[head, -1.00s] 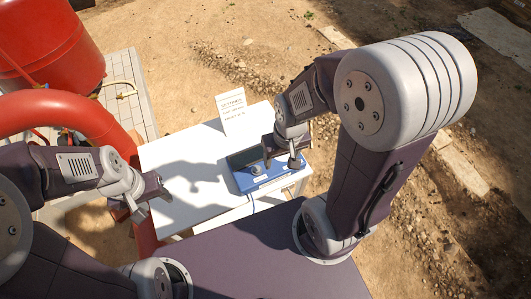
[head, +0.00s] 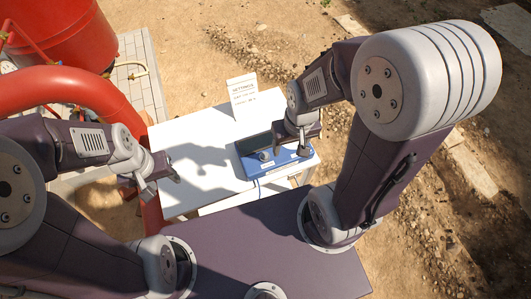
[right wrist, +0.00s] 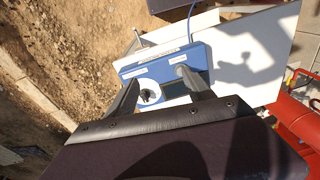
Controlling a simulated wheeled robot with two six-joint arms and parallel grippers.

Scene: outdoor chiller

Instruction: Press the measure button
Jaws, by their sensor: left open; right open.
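A blue meter (head: 290,169) with a dark screen, a grey knob (head: 264,155) and pale labels lies on the white table. It also shows in the right wrist view (right wrist: 197,58). There, a white round part with a dark centre (right wrist: 148,95) sits between the fingers. I cannot read the labels or tell which part is the measure button. My right gripper (head: 297,146) is open and empty, above the right part of the meter, hiding some of it; its two fingers (right wrist: 157,84) frame the meter in the wrist view. My left gripper (head: 158,180) is open and empty by the table's left edge.
A white sign (head: 243,97) with text stands at the back of the white table (head: 190,150). A cable runs from the meter. A red pipe (head: 75,88) and red tank (head: 60,35) are at the left. The table's left half is bare.

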